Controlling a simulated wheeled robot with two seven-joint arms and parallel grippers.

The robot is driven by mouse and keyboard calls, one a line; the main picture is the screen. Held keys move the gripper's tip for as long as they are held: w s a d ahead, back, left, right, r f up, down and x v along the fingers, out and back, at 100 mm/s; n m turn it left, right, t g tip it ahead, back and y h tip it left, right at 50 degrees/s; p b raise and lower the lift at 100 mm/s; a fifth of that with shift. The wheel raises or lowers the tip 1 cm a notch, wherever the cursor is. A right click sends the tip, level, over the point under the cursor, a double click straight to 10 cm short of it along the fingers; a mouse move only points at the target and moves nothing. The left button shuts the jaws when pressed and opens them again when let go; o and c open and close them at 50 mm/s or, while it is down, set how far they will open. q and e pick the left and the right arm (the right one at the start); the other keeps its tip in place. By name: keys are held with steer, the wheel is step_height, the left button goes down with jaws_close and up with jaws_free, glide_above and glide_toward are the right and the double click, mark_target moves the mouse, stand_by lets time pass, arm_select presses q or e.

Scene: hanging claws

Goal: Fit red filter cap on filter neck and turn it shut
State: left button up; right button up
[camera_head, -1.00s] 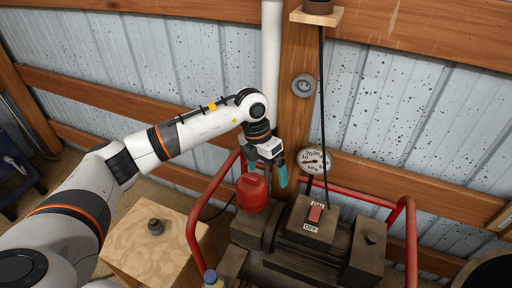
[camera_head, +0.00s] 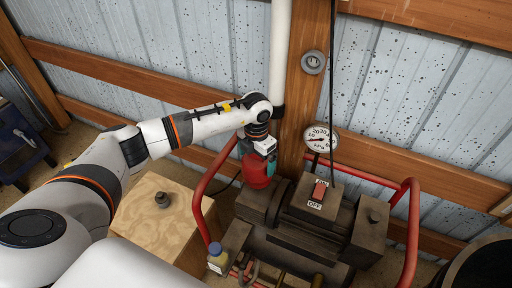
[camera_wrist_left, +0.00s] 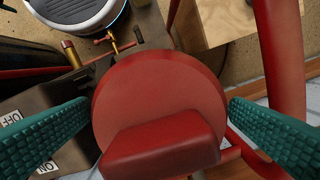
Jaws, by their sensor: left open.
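The red filter cap (camera_head: 257,172) is at the left end of the dark pump (camera_head: 300,232). In the left wrist view the cap (camera_wrist_left: 150,85) is a round red disc with a raised grip bar across it. The filter neck is hidden beneath the cap, so I cannot tell how the cap sits on it. My left gripper (camera_head: 257,160) is open over the cap. Its teal fingers stand on opposite sides of the disc in the wrist view, and a small gap shows beside each. My right gripper is not in view.
A red tube frame (camera_head: 202,205) surrounds the pump close to my left arm. A pressure gauge (camera_head: 321,138), an ON/OFF switch (camera_head: 319,191) and a white pipe (camera_head: 279,60) are nearby.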

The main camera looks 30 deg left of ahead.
arm_select(q)
steer(key=shift+f, duration=0.4)
steer(key=shift+c, duration=0.2)
steer(key=c, duration=1.3)
steer(key=shift+f+m+b, duration=0.1)
steer(key=shift+m+b, duration=0.5)
steer(key=shift+m, duration=0.3)
steer(key=m+b, duration=0.1)
steer(key=m, duration=0.2)
steer(key=shift+w+a, duration=0.1)
steer(key=c, duration=0.3)
steer(key=o, duration=1.6)
steer(key=shift+o, duration=0.2)
steer(key=shift+r, duration=0.2)
